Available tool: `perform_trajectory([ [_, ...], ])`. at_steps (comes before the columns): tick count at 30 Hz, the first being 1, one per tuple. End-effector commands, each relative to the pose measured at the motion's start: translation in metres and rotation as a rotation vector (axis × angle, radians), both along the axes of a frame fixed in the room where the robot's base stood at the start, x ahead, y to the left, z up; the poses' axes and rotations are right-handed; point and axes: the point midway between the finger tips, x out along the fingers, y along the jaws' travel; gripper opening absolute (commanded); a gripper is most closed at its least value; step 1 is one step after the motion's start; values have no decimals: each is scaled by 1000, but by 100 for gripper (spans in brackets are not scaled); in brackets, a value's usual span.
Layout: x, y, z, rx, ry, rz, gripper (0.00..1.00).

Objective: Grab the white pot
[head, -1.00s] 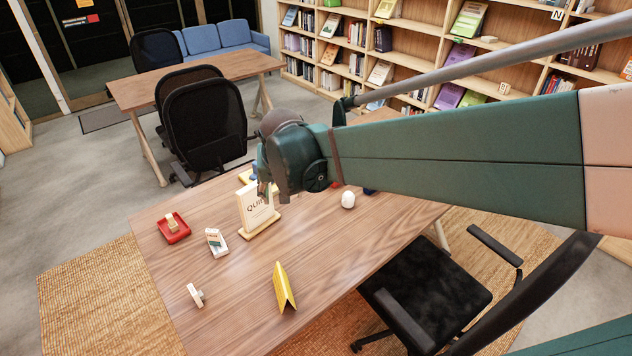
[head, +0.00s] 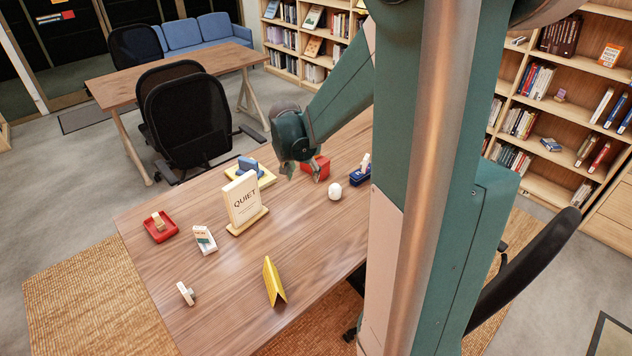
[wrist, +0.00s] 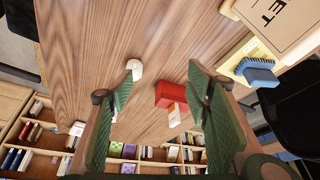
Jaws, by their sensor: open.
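The white pot (head: 335,191) is a small, rounded white object on the wooden table, right of the sign in the head view. It also shows in the wrist view (wrist: 135,67), just beyond the left fingertip. My gripper (head: 303,173) is open and empty above the far part of the table, to the left of the pot in the head view and apart from it. In the wrist view its two green fingers (wrist: 160,82) are spread wide. A red box (wrist: 170,94) shows between them.
The red box (head: 320,166) and a dark blue holder (head: 360,176) stand near the pot. A QUIET sign (head: 243,203), a yellow tray with a blue item (head: 248,167), a red tray (head: 160,232) and a yellow folded card (head: 273,282) share the table (head: 215,300). The front-right tabletop is clear.

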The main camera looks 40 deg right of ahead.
Motion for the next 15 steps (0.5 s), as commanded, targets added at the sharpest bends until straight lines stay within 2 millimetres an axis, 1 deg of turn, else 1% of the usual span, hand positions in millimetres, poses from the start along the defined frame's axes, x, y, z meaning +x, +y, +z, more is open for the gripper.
perform_trajectory([
  [1,2,-11,-7,0,3,-25,48],
  [3,4,-24,-16,1,7,-61,48],
  [8,6,-53,-39,3,13,-145,48],
  [15,5,-97,-75,3,23,-269,48],
])
